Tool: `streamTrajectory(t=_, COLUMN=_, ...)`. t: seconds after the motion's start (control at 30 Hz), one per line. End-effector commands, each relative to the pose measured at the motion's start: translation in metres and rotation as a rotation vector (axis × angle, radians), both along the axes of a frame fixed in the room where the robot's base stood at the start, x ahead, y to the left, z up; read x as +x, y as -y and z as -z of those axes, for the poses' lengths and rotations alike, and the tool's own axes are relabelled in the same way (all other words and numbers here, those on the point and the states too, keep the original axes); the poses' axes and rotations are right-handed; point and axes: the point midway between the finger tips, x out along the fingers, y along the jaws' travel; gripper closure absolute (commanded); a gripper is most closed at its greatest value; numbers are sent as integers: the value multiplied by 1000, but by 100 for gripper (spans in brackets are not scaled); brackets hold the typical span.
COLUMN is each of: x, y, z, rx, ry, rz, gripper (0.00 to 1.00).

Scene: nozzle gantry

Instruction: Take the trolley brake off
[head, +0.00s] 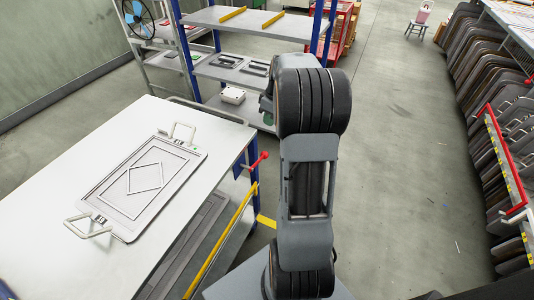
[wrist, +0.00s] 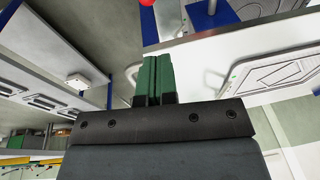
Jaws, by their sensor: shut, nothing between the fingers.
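The trolley (head: 60,180) stands at the left, with a white top and blue posts. A red lever with a ball knob (head: 262,157) sticks out from its far right corner post. I take this to be the brake. In the wrist view a red knob (wrist: 146,2) shows at the top edge, just beyond the fingertips. My gripper (wrist: 154,57) has green fingers, shut together and empty, pointing toward the knob with a gap between. In the head view my arm hides most of the gripper. Whether the lever is engaged I cannot tell.
A grey framed panel with two handles (head: 108,218) lies on the trolley top. A yellow bar (head: 222,240) runs along its right side. A shelf rack (head: 205,68) with blue posts stands behind. Racked panels (head: 480,100) line the right. The floor between (head: 400,170) is clear.

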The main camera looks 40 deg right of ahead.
Motion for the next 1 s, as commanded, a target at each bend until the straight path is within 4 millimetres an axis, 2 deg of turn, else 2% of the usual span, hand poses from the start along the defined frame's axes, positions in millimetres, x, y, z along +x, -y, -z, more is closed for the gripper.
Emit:
streamTrajectory(t=0.03, x=1, y=11, z=11, rx=9, ry=0, rz=-9, gripper=100)
streamTrajectory(t=0.2, x=3, y=27, z=21, rx=19, ry=8, rz=-40, gripper=100)
streamTrajectory(t=0.67, x=3, y=26, z=26, rx=21, ry=6, rz=-44, gripper=100)
streamTrajectory(t=0.77, x=4, y=24, z=38, rx=22, ry=5, rz=-44, gripper=100)
streamTrajectory(t=1.0, x=10, y=15, z=81, rx=23, ry=5, rz=-44, gripper=100)
